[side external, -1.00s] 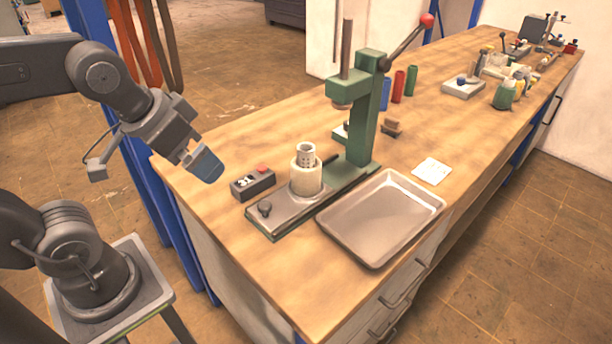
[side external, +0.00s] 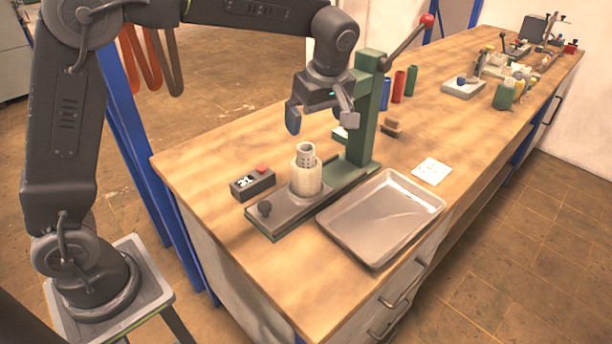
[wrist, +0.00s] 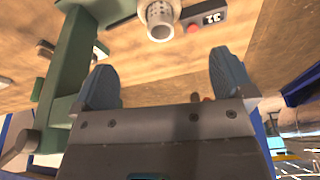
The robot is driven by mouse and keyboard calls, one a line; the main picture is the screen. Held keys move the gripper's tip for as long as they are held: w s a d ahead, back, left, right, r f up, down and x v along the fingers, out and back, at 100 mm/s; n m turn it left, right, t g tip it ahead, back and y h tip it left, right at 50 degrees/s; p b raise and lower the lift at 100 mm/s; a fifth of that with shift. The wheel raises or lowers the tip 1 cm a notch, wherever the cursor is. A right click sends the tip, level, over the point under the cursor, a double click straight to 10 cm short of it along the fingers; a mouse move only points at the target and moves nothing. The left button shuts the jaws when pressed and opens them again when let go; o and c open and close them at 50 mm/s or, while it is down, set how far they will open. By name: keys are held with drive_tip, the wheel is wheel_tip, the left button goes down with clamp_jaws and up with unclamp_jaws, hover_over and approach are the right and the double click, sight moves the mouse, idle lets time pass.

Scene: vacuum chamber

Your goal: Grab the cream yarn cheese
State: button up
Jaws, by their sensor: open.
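The cream yarn cheese (side external: 306,179) stands upright on the base of the green press, around a grey perforated tube (side external: 306,151) that sticks out of its top. In the wrist view the cheese (wrist: 146,9) is partly cut off at the top edge, with the tube (wrist: 160,20) in it. My gripper (side external: 321,118) is open and empty, above the cheese and close to the press column. In the wrist view its two blue-grey fingers (wrist: 165,82) are spread wide, with the cheese beyond their tips.
The green press (side external: 363,125) stands just behind the cheese. A small control box (side external: 252,184) with a red button is on its left. An empty metal tray (side external: 381,217) lies to the right, beside a white card (side external: 432,171). Coloured cylinders (side external: 398,86) stand farther back.

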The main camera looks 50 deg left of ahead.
sight(307, 160)
drive_tip(key=x, duration=1.3)
drive_tip(key=shift+w+f, duration=0.1)
drive_tip(key=shift+f, duration=0.3)
drive_tip(key=shift+c, duration=0.4)
drive_tip(key=shift+r, duration=0.1)
drive_tip(key=c, duration=0.9)
